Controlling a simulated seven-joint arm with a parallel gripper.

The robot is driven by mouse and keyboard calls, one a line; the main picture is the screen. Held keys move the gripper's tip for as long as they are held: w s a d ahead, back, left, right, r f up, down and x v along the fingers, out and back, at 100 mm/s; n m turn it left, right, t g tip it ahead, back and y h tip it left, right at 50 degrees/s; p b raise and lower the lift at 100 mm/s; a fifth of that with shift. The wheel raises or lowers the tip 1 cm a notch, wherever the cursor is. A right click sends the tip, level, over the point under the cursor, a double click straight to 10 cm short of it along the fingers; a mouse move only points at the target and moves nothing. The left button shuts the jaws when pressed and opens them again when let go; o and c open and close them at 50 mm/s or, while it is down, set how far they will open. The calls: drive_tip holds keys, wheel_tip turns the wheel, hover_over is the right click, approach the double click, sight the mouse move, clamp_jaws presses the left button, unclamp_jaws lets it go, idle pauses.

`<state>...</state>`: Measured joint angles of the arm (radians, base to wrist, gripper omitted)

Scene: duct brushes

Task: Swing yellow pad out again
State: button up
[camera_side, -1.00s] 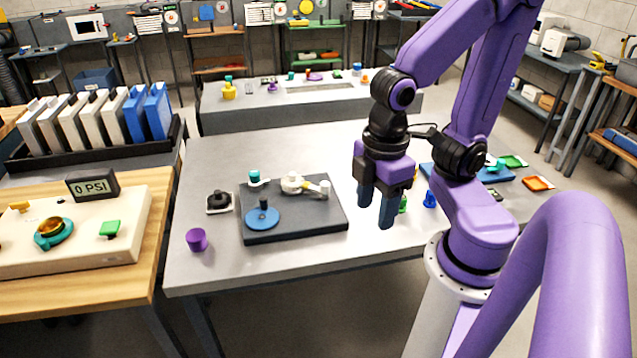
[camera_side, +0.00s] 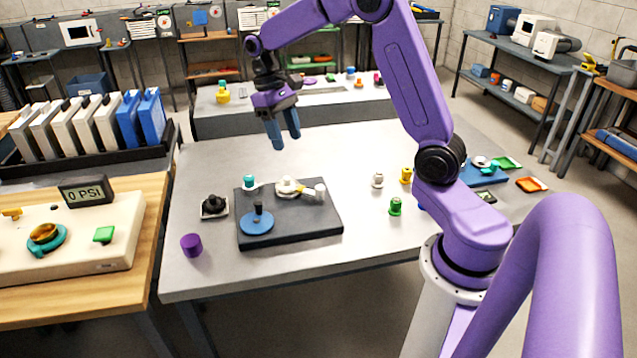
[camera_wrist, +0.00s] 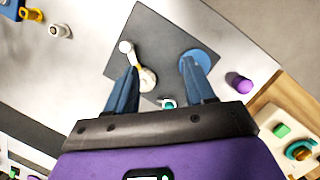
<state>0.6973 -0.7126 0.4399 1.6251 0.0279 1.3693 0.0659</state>
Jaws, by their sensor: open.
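A dark plate (camera_side: 318,224) lies on the grey table and also shows in the wrist view (camera_wrist: 165,30). It carries a blue disc (camera_side: 257,225) with a dark upright knob, a white swing arm (camera_side: 288,187) with a pale post at its end, and a teal knob (camera_side: 249,180). In the wrist view the white arm (camera_wrist: 147,78) has a thin yellowish edge. I cannot make out a distinct yellow pad; it may be hidden. My gripper (camera_side: 286,141) is open and empty, raised behind the plate. In the wrist view its fingers (camera_wrist: 158,70) frame the plate from above.
A purple cylinder (camera_side: 191,245) and a black knob on a small base (camera_side: 214,205) stand left of the plate. Green (camera_side: 395,206), yellow (camera_side: 406,175) and white (camera_side: 377,180) small pieces stand to the right. Bare table separates them from the plate.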

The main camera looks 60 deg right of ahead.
sight(319, 187)
drive_tip(key=w+d+f+m+y, duration=0.2)
drive_tip(key=w+d+m, duration=0.15)
drive_tip(key=d, duration=0.85)
drive_tip(key=shift+m+g, duration=0.3)
drive_tip(key=shift+m, duration=0.05)
drive_tip(key=x, duration=1.2)
drive_tip(key=s+x, duration=0.1)
drive_tip(key=x, duration=0.5)
drive_tip(key=shift+d+r, duration=0.1)
drive_tip(key=shift+d, duration=0.1)
drive_tip(key=shift+w, duration=0.1)
clamp_jaws()
